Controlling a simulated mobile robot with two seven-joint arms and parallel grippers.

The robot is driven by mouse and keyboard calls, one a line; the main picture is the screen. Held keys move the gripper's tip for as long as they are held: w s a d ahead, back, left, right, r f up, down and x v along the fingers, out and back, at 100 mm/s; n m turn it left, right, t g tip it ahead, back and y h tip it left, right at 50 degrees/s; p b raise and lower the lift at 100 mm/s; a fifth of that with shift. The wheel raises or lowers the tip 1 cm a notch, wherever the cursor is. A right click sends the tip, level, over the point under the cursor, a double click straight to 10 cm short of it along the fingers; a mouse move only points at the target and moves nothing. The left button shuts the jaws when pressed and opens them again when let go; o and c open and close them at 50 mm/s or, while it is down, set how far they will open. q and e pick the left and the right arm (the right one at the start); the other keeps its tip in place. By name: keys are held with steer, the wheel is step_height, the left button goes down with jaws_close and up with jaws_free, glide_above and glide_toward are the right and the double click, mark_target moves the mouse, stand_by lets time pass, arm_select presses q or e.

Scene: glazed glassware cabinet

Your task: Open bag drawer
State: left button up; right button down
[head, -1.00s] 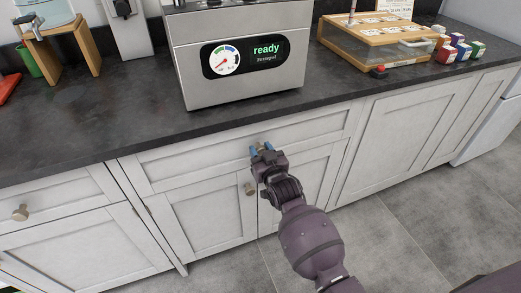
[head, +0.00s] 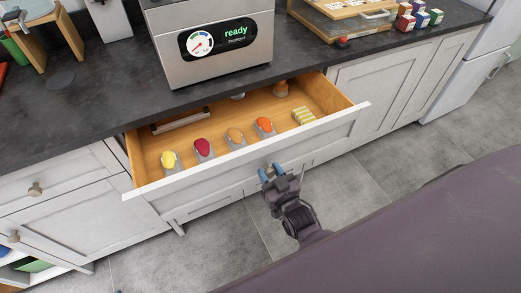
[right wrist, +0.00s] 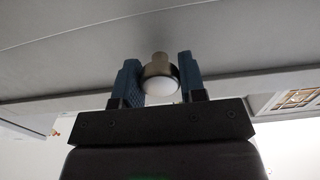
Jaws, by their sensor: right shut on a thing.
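The wide white drawer (head: 215,182) under the counter stands pulled out in the head view, with its wooden inside showing. My right gripper (head: 271,171) is at the middle of the drawer front. In the right wrist view, the round metal knob (right wrist: 160,80) sits between the blue fingers of my right gripper (right wrist: 158,64), which is shut on it. The knob is hidden by the gripper in the head view. Inside the drawer are several small items with yellow, red (head: 203,147), tan and orange tops, and a striped item (head: 303,116). My left gripper is out of view.
The dark counter (head: 100,98) holds a steel machine (head: 213,45) reading "ready", a wooden case (head: 340,20) and small coloured boxes (head: 420,16). A closed drawer with a knob (head: 35,189) is at left. Grey floor (head: 370,180) is clear at right.

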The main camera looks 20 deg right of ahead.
arm_select(q)
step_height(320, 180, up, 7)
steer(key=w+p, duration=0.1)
steer(key=p, duration=0.4)
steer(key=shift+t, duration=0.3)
arm_select(e)
steer(key=s, duration=2)
steer(key=shift+d, duration=0.35)
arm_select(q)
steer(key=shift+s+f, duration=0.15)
arm_select(e)
steer(key=c, duration=0.7)
jaws_free()
steer(key=shift+s, duration=0.1)
arm_select(q)
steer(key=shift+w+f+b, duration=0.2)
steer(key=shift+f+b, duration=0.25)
steer(key=shift+b, duration=0.05)
arm_select(e)
steer(key=s, duration=1)
steer(key=shift+s+d, duration=0.2)
steer(key=shift+s, duration=0.15)
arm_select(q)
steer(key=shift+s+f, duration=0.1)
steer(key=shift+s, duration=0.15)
